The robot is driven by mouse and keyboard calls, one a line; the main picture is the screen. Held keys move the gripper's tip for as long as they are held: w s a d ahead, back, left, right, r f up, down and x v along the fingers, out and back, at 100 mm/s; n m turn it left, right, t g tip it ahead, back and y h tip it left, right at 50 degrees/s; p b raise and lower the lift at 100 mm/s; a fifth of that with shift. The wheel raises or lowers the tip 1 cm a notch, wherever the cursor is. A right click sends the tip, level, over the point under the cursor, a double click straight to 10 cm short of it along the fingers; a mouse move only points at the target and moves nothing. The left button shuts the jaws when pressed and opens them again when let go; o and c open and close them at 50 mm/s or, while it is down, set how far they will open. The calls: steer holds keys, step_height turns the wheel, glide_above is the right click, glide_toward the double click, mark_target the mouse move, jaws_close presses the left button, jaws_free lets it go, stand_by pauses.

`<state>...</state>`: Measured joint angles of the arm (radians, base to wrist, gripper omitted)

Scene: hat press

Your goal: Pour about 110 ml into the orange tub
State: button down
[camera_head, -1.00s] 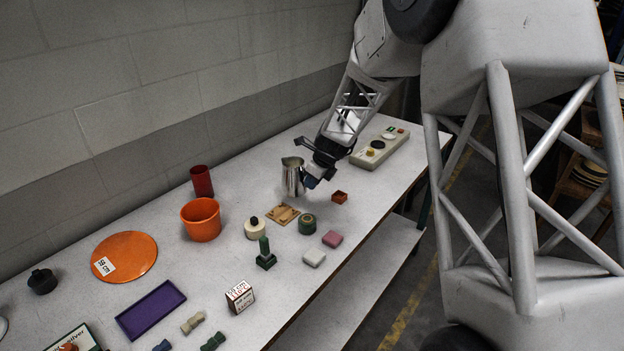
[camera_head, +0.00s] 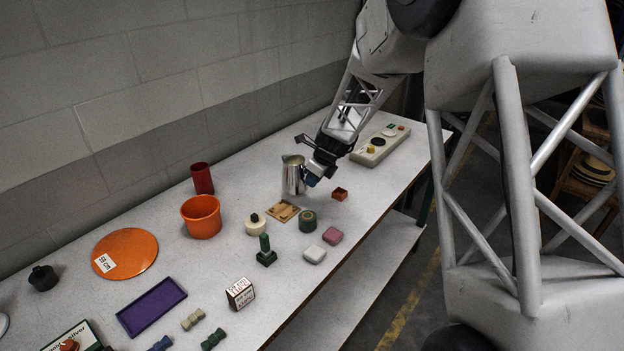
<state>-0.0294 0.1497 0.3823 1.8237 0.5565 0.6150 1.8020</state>
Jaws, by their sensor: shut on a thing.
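The orange tub (camera_head: 201,218) stands on the table near the wall, left of my gripper. A shiny metal jug (camera_head: 293,176) is upright at my gripper. My gripper (camera_head: 308,174) is shut on the jug from its right side. I cannot tell whether the jug's base touches the table. The contents of the tub and jug cannot be made out.
A dark red cup (camera_head: 202,179) stands behind the tub. An orange disc (camera_head: 125,253) and purple tray (camera_head: 151,307) lie left.

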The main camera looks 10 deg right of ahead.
steer(key=shift+w+a, duration=0.1)
steer(key=shift+w+a+n+g, duration=0.25)
steer(key=shift+a+n+g, duration=0.05)
steer(key=shift+a+n, duration=0.15)
steer(key=w+a+f+n+g, duration=0.1)
steer(key=w+a+n, duration=0.1)
steer(key=a+n, duration=0.2)
steer(key=w+a+f+n+g, duration=0.1)
steer(key=w+a+n+g, duration=0.1)
steer(key=a+n, duration=0.2)
steer(key=w+a+f+n+g, duration=0.1)
steer(key=a+n, duration=0.3)
steer(key=a, duration=0.2)
steer(key=shift+w+a, duration=0.3)
steer(key=shift+w, duration=0.1)
steer(key=shift+w+a+f+n+g, duration=0.1)
steer(key=shift+a+n+g, duration=0.15)
steer(key=shift+a+n, duration=0.25)
steer(key=shift+w+a+f+n+g, duration=0.1)
steer(key=shift+a+n+g, duration=0.15)
steer(key=shift+a+n, duration=0.25)
steer(key=shift+r, duration=0.1)
